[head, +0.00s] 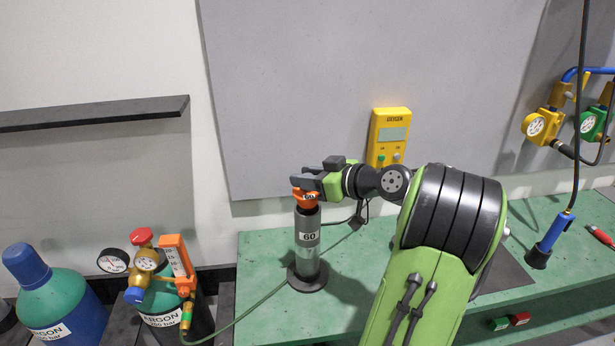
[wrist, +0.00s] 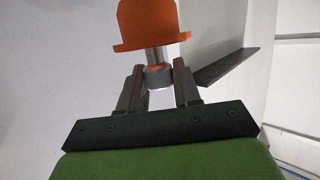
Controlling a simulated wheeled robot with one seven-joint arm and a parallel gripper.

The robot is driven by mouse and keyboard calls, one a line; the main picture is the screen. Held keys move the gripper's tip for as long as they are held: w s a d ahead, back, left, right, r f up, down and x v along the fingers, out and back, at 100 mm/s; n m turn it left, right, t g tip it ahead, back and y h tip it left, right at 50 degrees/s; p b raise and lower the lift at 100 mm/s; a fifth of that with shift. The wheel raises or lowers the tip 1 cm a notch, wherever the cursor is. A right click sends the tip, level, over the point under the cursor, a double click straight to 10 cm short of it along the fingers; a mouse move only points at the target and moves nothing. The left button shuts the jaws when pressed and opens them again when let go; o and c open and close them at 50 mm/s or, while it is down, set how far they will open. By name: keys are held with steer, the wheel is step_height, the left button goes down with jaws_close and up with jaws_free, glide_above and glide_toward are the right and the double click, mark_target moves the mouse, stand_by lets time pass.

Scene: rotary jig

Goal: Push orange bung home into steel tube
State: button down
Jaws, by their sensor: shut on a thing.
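The steel tube (head: 307,243), labelled 60, stands upright on a dark round foot on the green bench. The orange bung (head: 305,200) is at the tube's top end, directly under my gripper (head: 303,184). How deep it sits in the tube I cannot tell. In the wrist view the bung (wrist: 150,28) shows as a wide orange flange with a narrower block, and a short grey stem runs from it between my fingers. My gripper (wrist: 159,84) is shut on the bung by this stem. The fingers hide part of the bung in the head view.
A yellow oxygen box (head: 389,137) is on the wall behind. A blue-and-black torch (head: 548,240) hangs at the right.

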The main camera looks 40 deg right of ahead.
mark_target(308, 193)
steer(key=shift+f+b, duration=2.25)
steer(key=shift+b, duration=0.3)
steer(key=c, duration=0.7)
jaws_free()
steer(key=shift+s+r, duration=0.1)
steer(key=p+v, duration=0.4)
steer(key=v, duration=1.1)
steer(key=shift+s+r, duration=0.15)
steer(key=shift+s, duration=0.1)
steer(key=shift+w, duration=0.1)
